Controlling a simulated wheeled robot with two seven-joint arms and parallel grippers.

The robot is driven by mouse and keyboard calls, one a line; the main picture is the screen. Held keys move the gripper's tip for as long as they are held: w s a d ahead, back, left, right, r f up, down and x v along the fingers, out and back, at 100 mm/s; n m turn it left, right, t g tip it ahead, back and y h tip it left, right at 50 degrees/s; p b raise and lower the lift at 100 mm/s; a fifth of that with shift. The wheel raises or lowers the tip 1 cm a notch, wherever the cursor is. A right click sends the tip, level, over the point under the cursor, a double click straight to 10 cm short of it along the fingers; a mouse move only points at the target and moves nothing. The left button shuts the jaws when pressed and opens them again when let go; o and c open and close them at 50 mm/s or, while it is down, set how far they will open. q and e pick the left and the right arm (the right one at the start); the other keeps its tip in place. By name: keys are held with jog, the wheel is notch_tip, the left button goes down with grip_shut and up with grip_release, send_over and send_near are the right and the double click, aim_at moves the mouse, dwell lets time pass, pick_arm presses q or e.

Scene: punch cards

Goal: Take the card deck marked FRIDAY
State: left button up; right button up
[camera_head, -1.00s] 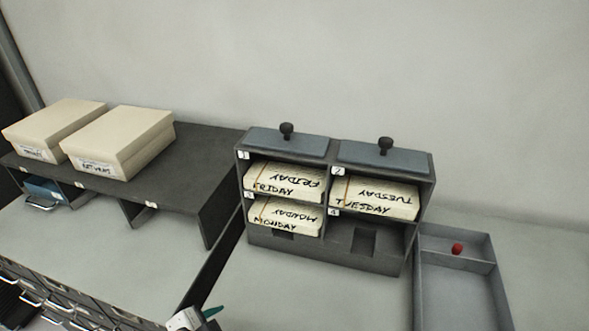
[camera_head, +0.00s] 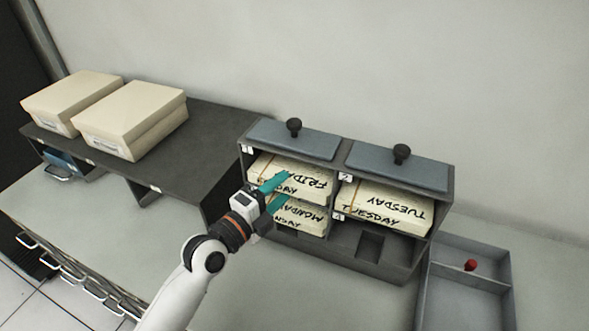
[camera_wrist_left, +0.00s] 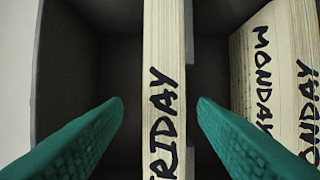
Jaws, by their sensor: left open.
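The FRIDAY card deck (camera_head: 312,180) lies in compartment 1, the upper left slot of the dark rack (camera_head: 376,269). In the left wrist view the FRIDAY deck (camera_wrist_left: 164,60) stands between my two teal fingers, with a gap on each side. My left gripper (camera_head: 279,193) is open at the front of compartment 1 and covers part of the deck's label. The left gripper (camera_wrist_left: 160,110) also shows in the wrist view. The MONDAY deck (camera_head: 307,217) is below in the lower left slot; it also shows in the wrist view (camera_wrist_left: 262,75). My right gripper is not in view.
The TUESDAY deck (camera_head: 385,205) is in compartment 2, and compartment 4 below it is empty. Two cream boxes (camera_head: 130,115) sit on a dark shelf (camera_head: 212,135) at left. A grey tray (camera_head: 430,290) with a small red object (camera_head: 470,265) stands at right.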

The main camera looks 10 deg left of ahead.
aim_at(296, 177)
pick_arm(q)
jog(key=shift+w+d, duration=0.35)
jog(key=shift+w, duration=0.25)
jog(key=p+x, duration=0.2)
jog(key=x, duration=0.2)
jog(key=shift+w+d+f+p, duration=0.2)
jog(key=shift+w+p, duration=0.1)
jog(key=shift+w, duration=0.1)
jog(key=shift+s, duration=0.1)
jog(key=shift+a, duration=0.1)
jog(key=shift+c, duration=0.2)
grip_shut()
